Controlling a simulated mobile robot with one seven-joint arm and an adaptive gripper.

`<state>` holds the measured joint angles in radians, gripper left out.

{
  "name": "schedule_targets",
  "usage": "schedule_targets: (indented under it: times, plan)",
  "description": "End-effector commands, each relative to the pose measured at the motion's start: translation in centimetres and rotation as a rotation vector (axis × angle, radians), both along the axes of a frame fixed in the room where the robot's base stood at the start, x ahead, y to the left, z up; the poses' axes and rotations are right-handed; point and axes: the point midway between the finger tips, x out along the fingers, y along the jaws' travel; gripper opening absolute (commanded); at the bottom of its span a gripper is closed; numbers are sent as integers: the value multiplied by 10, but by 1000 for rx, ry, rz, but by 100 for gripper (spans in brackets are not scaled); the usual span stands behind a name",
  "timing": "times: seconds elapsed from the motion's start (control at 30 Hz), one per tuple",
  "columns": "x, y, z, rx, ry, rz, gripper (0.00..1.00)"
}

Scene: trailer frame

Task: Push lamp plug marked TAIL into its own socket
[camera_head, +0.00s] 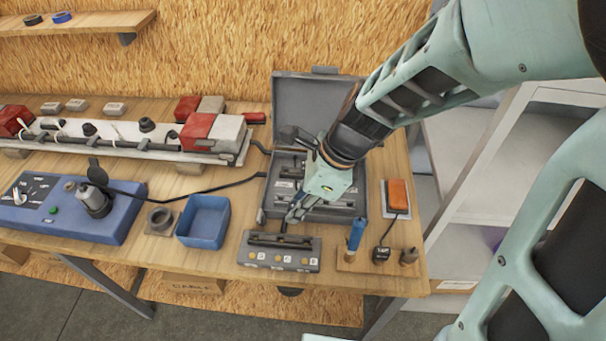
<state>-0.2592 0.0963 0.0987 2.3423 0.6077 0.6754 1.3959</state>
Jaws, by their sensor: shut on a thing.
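My gripper (291,214) points down over the front of an open grey case (262,197). It is shut on a small dark piece (284,227), which shows only partly below the fingertips. I cannot tell what this piece is. The trailer frame (232,158), a pale bar, lies at the back left, away from my gripper. It carries a red and white lamp (213,132) at its right end and several dark round fittings, one of them a black fitting (147,124). No TAIL marking is readable, so I cannot tell which plug or socket bears it.
A grey block (262,262) with small labels stands just in front of my gripper. A blue bin (203,221) and a blue tester box (62,222) with a cable stand left. A blue-handled tool (356,234) and an orange device (398,195) stand right.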

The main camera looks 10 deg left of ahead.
Motion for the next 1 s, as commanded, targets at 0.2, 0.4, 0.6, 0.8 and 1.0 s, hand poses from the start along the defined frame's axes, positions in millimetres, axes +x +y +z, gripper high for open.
schedule_targets:
  times: [0.2,0.4,0.6,0.8,1.0]
  plan:
    - [-6,0,3,0,0,1,4]
    - [-6,0,2,0,0,1,4]
    - [-1,1,1,0,1,0,4]
    - [21,8,-4,-1,2,1,4]
    - [43,16,-9,0,1,-1,4]
